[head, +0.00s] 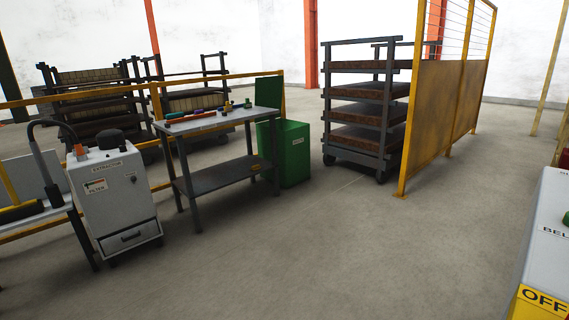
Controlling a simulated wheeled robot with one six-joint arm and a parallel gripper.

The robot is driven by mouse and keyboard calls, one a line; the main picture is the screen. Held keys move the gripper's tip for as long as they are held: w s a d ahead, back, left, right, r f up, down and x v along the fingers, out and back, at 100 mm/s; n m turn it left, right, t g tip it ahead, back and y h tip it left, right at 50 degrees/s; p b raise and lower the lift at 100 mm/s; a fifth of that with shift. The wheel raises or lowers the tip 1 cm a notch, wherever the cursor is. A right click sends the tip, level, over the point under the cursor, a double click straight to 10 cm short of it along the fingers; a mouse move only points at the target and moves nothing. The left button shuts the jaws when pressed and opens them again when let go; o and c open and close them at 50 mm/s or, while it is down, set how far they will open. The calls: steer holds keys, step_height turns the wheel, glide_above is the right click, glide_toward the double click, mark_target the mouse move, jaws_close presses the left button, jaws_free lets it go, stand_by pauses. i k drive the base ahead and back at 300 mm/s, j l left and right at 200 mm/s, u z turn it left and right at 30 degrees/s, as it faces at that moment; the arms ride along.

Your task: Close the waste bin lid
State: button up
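The green waste bin (293,158) stands on the floor near the middle of the head view, just right of a grey work table. A small white label is on its front. Its lid (269,90) is a green panel that stands upright above the back left of the bin, so the bin looks open. The table and the items on it hide part of the bin's left side and the lower edge of the lid. My gripper is not in view.
The work table (222,180) carries several small items. A white extractor cabinet (118,205) stands left of it. A rack with brown slabs (367,104) and a yellow mesh fence (432,112) stand right of the bin. A grey control box (550,230) is at the right edge. Floor (330,250) in front is clear.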

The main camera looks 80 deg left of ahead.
mark_target(268, 90)
steer(key=u, duration=1.9)
steer(key=i+l+u, duration=0.2)
steer(key=u, duration=0.15)
steer(key=i+l+u, duration=0.2)
steer(key=u, duration=0.15)
